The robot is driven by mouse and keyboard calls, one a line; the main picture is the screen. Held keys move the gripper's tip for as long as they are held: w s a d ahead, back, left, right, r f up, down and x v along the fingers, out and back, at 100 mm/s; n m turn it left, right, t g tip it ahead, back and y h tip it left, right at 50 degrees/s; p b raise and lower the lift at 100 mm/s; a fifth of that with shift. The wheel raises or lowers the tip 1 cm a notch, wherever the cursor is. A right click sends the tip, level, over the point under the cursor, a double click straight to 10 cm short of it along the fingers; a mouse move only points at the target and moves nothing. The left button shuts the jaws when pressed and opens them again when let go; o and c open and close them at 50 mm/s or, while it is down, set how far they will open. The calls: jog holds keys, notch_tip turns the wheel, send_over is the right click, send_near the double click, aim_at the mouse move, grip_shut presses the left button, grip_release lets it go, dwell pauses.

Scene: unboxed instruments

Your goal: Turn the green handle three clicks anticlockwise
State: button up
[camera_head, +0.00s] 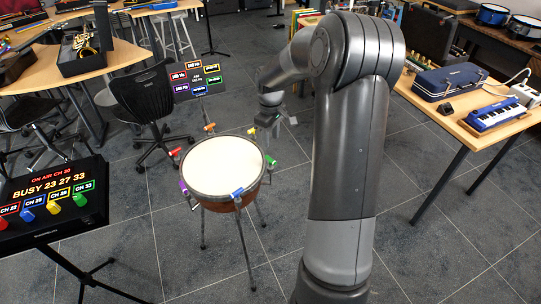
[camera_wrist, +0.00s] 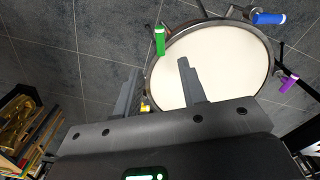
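A copper-coloured kettle drum (camera_head: 222,168) with a pale head stands on thin legs in the middle of the floor. Coloured handles ring its rim. The green handle (camera_head: 270,160) is on the drum's right side; in the wrist view the green handle (camera_wrist: 160,40) stands at the rim, beyond my fingertips. My gripper (camera_head: 277,124) is above and behind the drum's right edge, near the yellow handle (camera_head: 251,131). In the wrist view my gripper (camera_wrist: 159,65) has its fingers apart with nothing between them. The yellow handle is partly hidden by a finger there.
Blue (camera_head: 238,191), purple (camera_head: 183,187), red (camera_head: 174,151) and orange (camera_head: 209,127) handles also sit on the rim. A screen with coloured labels (camera_head: 195,79) stands behind the drum. A console (camera_head: 53,204) is at left, a table (camera_head: 450,116) at right. Floor around the drum is mostly clear.

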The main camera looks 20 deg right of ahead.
aim_at(270, 159)
notch_tip(270, 159, down, 11)
jog(key=shift+r, duration=0.15)
jog(key=shift+c, duration=0.4)
grip_shut()
